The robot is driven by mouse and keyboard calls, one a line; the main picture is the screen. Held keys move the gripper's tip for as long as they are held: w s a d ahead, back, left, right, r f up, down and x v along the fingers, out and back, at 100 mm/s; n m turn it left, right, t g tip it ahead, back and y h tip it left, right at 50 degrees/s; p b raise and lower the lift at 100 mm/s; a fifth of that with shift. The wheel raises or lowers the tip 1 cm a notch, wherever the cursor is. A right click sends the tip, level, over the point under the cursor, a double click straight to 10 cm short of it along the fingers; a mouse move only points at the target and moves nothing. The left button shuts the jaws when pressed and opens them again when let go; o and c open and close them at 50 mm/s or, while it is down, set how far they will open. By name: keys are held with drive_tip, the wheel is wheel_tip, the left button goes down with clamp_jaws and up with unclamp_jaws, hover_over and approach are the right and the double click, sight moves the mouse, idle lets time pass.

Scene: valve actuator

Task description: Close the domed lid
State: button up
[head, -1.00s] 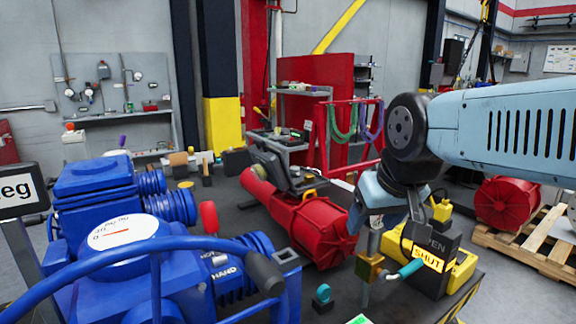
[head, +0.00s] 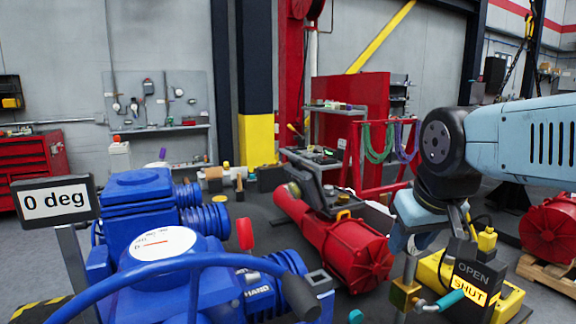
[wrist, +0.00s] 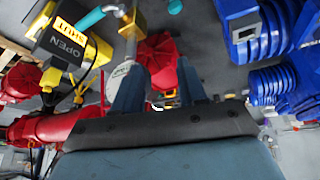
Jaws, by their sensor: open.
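No part reads clearly as the domed lid in either view. The nearest match is a dark grey hinged-looking part (head: 318,179) standing tilted up on the red cylindrical actuator (head: 357,258); whether it is the lid I cannot tell. My gripper (wrist: 158,85) is open and empty in the wrist view, its two fingers pointing away over the dark bench top, with red parts beyond and between them. In the head view my wrist is at the right, beside the red actuator's end, and the fingertips cannot be made out.
A large blue actuator (head: 140,205) with a white dial and handwheel fills the left front. A black and yellow OPEN/SHUT box (head: 470,285) and a brass valve (head: 405,295) with a teal handle stand close below my wrist.

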drive_tip(key=w+r+n, duration=0.1)
drive_tip(key=w+n, duration=0.1)
drive_tip(key=w, duration=0.1)
drive_tip(key=w+a+r+n+g+h, duration=0.1)
drive_tip(key=w+r+n, duration=0.1)
drive_tip(key=w, duration=0.1)
drive_tip(key=w+a+r+n+g+h, duration=0.1)
drive_tip(key=w+n, duration=0.2)
drive_tip(key=w, duration=0.1)
drive_tip(key=shift+w+a+r, duration=0.1)
drive_tip(key=shift+r, duration=0.2)
clamp_jaws()
drive_tip(key=w+a+r+n+h, duration=0.35)
drive_tip(key=w+a+n, duration=0.3)
drive_tip(key=w, duration=0.45)
drive_tip(key=w+a+f+n+t+h, duration=0.1)
drive_tip(key=w+a+n+h, duration=0.4)
drive_tip(key=a, duration=0.6)
drive_tip(key=w+a+f+n+t+h, duration=0.1)
drive_tip(key=w+a+n+h, duration=0.15)
drive_tip(key=w+a, duration=0.65)
drive_tip(key=s+r+x, duration=0.1)
drive_tip(key=x, duration=0.8)
drive_tip(key=shift+d+n+y, duration=0.4)
drive_tip(key=shift+d, duration=0.1)
